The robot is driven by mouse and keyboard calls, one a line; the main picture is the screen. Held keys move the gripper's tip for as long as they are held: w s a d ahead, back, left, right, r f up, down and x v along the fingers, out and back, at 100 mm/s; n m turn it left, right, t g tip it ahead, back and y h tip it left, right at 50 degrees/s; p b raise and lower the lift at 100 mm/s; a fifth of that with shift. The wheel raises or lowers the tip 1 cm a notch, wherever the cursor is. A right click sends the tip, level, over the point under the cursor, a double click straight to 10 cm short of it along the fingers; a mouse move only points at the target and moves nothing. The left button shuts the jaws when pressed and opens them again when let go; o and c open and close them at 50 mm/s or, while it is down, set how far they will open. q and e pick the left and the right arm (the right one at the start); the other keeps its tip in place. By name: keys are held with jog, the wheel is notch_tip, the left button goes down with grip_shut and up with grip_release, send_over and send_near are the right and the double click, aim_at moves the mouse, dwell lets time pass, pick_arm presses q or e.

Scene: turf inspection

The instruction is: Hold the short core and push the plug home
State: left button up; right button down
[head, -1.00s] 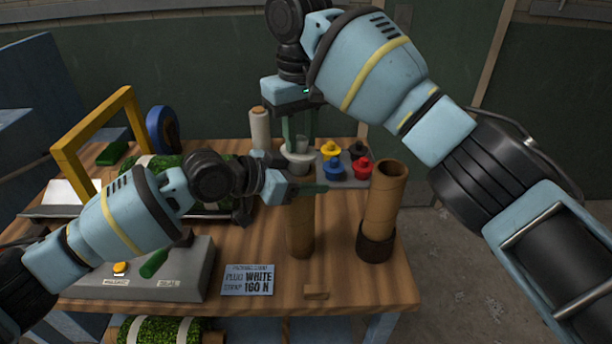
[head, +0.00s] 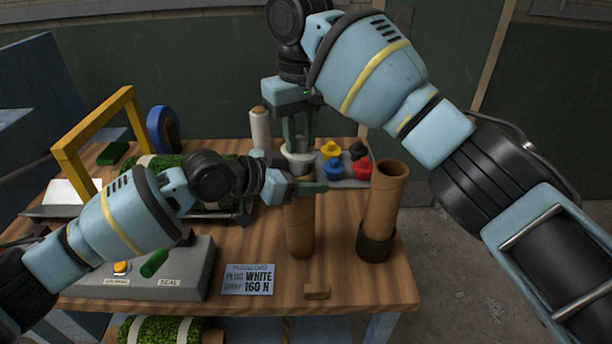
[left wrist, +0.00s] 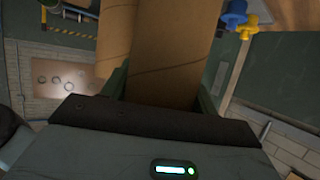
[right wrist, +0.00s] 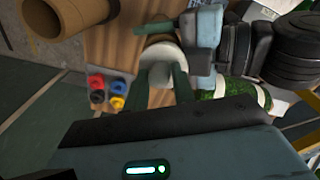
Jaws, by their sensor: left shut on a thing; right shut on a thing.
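The short core (head: 300,228) is a brown cardboard tube standing upright on the wooden bench. My left gripper (head: 303,188) is shut on it near its upper end; the core also fills the jaws in the left wrist view (left wrist: 172,60). My right gripper (head: 298,140) points down from above, shut on the white plug (head: 297,158). The plug is at the core's top, and it shows between the fingers in the right wrist view (right wrist: 161,58). The left gripper hides the core's rim, so I cannot tell how deep the plug sits.
A taller core (head: 383,205) stands in a dark collar close on the right. A grey tray (head: 350,182) with yellow, blue, red and black plugs is behind. A card (head: 248,280) reads plug white, 160 N. A grey control box (head: 190,275) stands front left.

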jog(key=f, duration=0.3)
jog(key=shift+s+a+f+g, duration=0.1)
jog(key=shift+s+a+g, duration=0.1)
jog(key=shift+a+g, duration=0.1)
jog(key=shift+w+d+r, duration=0.15)
jog(key=shift+d+r, duration=0.1)
jog(key=shift+r, duration=0.25)
jog(key=shift+w+d+r, duration=0.15)
jog(key=shift+d+r, duration=0.1)
jog(key=shift+r, duration=0.25)
jog(key=shift+s+a+f, duration=0.1)
jog(key=shift+a+f, duration=0.1)
jog(key=shift+f, duration=0.25)
jog(key=shift+s+a+f, duration=0.1)
jog(key=shift+a+f, duration=0.1)
jog(key=shift+f, duration=0.2)
jog(key=shift+s+f, duration=0.1)
jog(key=shift+s, duration=0.05)
jog(key=c, duration=1.2)
grip_release()
jog(key=shift+o, duration=0.5)
jog(key=r, duration=1)
jog(key=shift+d+r, duration=0.3)
jog(key=shift+r, duration=0.1)
